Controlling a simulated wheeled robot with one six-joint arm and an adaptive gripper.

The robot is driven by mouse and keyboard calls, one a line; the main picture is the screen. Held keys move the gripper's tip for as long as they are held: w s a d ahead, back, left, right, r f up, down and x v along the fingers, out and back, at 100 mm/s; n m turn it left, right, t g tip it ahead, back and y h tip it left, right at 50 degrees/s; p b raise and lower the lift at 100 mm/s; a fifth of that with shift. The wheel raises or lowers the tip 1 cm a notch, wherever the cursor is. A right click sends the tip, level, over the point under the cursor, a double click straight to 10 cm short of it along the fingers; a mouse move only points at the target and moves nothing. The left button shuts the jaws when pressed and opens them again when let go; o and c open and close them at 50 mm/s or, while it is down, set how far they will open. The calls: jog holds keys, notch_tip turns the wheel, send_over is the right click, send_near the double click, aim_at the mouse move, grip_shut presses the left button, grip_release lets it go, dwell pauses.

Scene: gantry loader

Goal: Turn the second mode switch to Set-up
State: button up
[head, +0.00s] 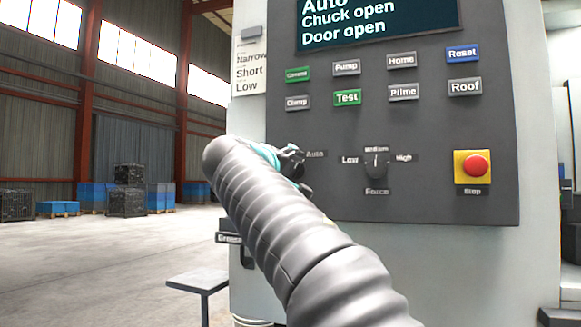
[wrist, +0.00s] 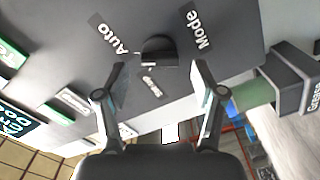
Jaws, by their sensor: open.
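The mode switch is a dark knob (wrist: 157,48) on the grey panel in the wrist view. Its labels are Auto on the left, Mode on the right and a small one, seemingly Set-up, below it. I cannot tell clearly which way its pointer faces. My gripper (wrist: 160,75) is open, one finger either side of the knob's line, with the knob showing just beyond the fingertips. I cannot tell whether they touch it. In the head view my gripper (head: 291,162) is at the panel's left edge and hides the knob; the Auto label (head: 315,154) shows beside it.
The Force knob (head: 376,162) sits to the right, with a red stop button (head: 473,167) farther right. Several push buttons are above, under a screen (head: 376,22) reading Auto, Chuck open, Door open. A Grease box (wrist: 300,80) juts out beside the panel.

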jog(key=shift+x, duration=0.95)
jog(key=c, duration=1.1)
jog(key=shift+c, duration=0.2)
